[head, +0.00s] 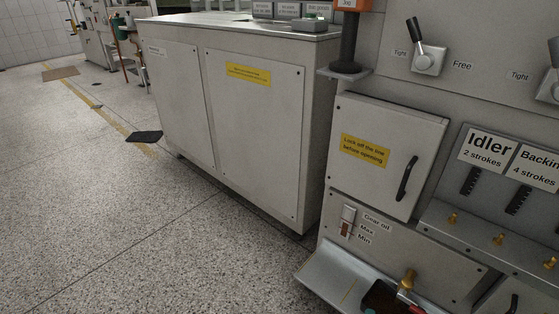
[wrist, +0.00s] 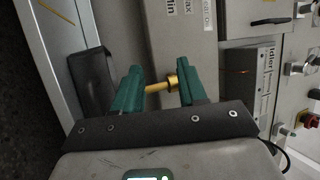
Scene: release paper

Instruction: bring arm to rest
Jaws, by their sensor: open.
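My gripper (wrist: 158,72) shows in the wrist view with its two green fingers spread apart and nothing held between them. A brass knob on a stem (wrist: 158,87) appears in the gap between the fingers, its collar near the right finger. I cannot tell whether it touches that finger or lies beyond the fingertips. In the head view a brass knob (head: 408,279) sticks out of the machine's lower front panel. My gripper is not clearly seen in the head view.
A grey machine cabinet with a dark-handled door (head: 385,150) stands at the right. A metal tray (head: 335,272) juts out below it, holding a dark box (wrist: 92,80). A lower grey cabinet (head: 255,140) stands left of it. The speckled floor (head: 90,220) at left is mostly clear.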

